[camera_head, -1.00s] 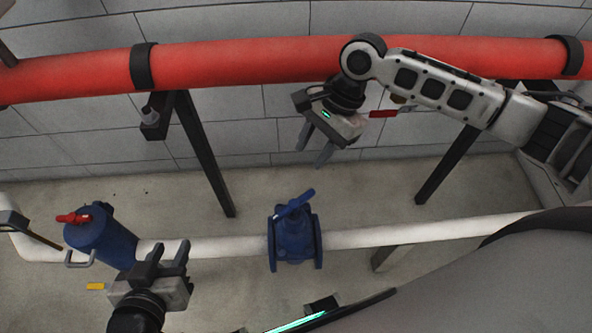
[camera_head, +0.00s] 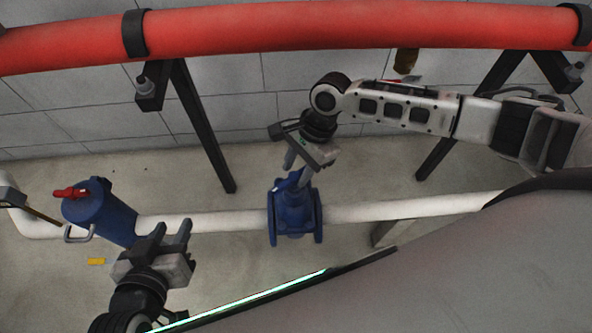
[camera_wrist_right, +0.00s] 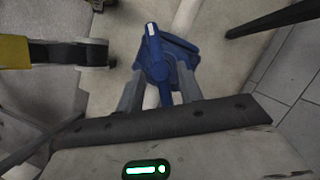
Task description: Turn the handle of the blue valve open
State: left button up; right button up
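The blue valve (camera_head: 294,213) sits on the white pipe in the middle of the head view, with its blue handle (camera_head: 290,181) on top. My right gripper (camera_head: 298,174) is directly above the valve, with its fingers reaching down around the handle area. In the right wrist view the blue handle (camera_wrist_right: 155,62) lies between the two spread fingers of the right gripper (camera_wrist_right: 160,90), with gaps on both sides; contact cannot be seen. My left gripper (camera_head: 172,232) is open and empty in front of the white pipe, left of the valve.
A blue cylinder (camera_head: 103,212) with a red handle (camera_head: 70,193) stands on the white pipe (camera_head: 400,208) at left. A red pipe (camera_head: 330,27) runs across the back on black supports (camera_head: 200,125). A small yellow object (camera_head: 96,261) lies at lower left.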

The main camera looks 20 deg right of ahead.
jog(key=shift+a+f, duration=0.2)
jog(key=shift+f, duration=0.25)
jog(key=shift+s, duration=0.1)
